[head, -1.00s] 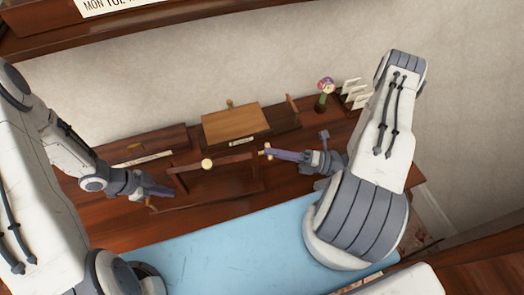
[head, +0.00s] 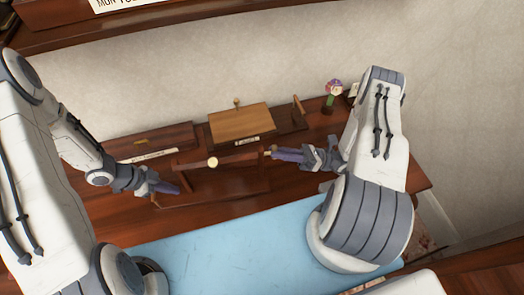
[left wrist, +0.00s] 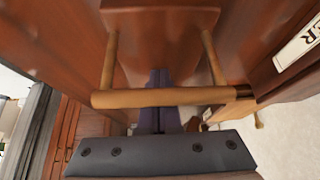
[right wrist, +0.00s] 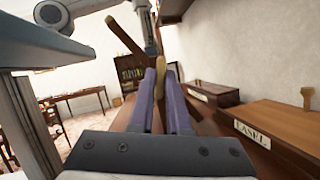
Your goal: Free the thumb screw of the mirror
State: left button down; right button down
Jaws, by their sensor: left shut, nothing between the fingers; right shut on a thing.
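The mirror (head: 232,160) appears as a low, dark wooden frame on the desk, with a pale brass knob (head: 212,162) on it. The thumb screw (head: 269,152) is a small brass piece at the frame's right end; it also shows at my right fingertips in the right wrist view (right wrist: 171,76). My right gripper (head: 277,153) is shut on it, coming from the right. My left gripper (head: 178,188) is shut and empty, low at the frame's left. In the left wrist view, a wooden bar (left wrist: 120,98) on two posts crosses in front of its purple fingers.
A wooden box (head: 240,125) labelled EASEL (right wrist: 262,133) stands behind the mirror. A long dark box (head: 140,145) is at the back left. A flower in a green vase (head: 331,98) stands at the back right. A blue surface (head: 235,245) lies in front.

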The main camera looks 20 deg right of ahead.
pick_arm(q)
jog(key=shift+s+f, duration=0.15)
jog(key=shift+f, duration=0.05)
pick_arm(e)
jog(key=shift+w+n+g+y, duration=0.15)
jog(key=shift+n+g, duration=0.4)
jog(key=shift+n, duration=0.6)
jog(key=shift+s+n+g+y, duration=0.15)
jog(key=shift+n+g, duration=0.4)
jog(key=shift+n, duration=0.6)
jog(key=shift+w+n, duration=0.1)
jog(key=shift+n, duration=0.2)
jog(key=c, duration=0.9)
grip_release()
jog(key=shift+d, duration=0.1)
jog(key=v, duration=0.7)
jog(key=shift+d+f, duration=0.1)
jog(key=shift+d, duration=0.1)
pick_arm(q)
jog(key=shift+r, duration=0.15)
